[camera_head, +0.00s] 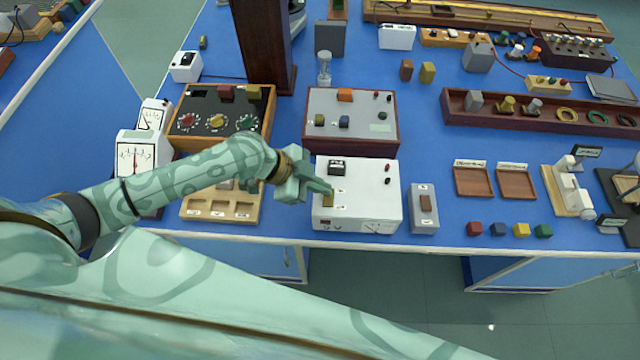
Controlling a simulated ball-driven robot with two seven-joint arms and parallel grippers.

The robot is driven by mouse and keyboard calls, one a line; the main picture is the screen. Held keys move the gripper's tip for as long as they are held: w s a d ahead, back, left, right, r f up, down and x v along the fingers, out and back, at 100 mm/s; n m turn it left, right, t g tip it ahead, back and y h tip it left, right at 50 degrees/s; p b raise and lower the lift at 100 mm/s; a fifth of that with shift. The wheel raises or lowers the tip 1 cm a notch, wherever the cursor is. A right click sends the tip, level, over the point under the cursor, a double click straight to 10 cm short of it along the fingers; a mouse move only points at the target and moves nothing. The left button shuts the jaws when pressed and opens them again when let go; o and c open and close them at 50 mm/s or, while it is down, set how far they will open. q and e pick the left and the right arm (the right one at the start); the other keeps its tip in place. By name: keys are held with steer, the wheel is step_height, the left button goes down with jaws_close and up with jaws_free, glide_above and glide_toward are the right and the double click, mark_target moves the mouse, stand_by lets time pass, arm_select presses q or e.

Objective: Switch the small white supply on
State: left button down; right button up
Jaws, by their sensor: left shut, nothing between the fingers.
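A white supply box (372,190) stands near the front edge of the blue bench, with a black rocker switch (337,167) at its upper left, red and black sockets at its upper right and a meter on its front. My left gripper (325,188) is shut and empty over the left side of this box, below the switch in the picture. An olive-brown block or knob shows just under the fingertips; I cannot tell whether they touch it. A smaller white box (186,66) with a black switch stands farther back at the left. My right gripper is not in view.
A grey box with a dark red switch (424,208) stands just right of the white supply. A wooden tray (222,207) and white meters (136,155) lie to the left. A grey-topped panel (350,112) stands behind. Small coloured blocks (497,230) line the front edge.

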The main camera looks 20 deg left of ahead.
arm_select(q)
steer(key=shift+f, duration=0.1)
steer(key=shift+w+a+f+b, duration=0.1)
steer(key=shift+w+f+b, duration=0.05)
steer(key=shift+f+b, duration=0.2)
steer(key=shift+r, duration=0.1)
steer(key=shift+s, duration=0.25)
steer(key=shift+s+d+p, duration=0.2)
steer(key=shift+s+p, duration=0.3)
steer(key=shift+p, duration=0.2)
steer(key=shift+s, duration=0.25)
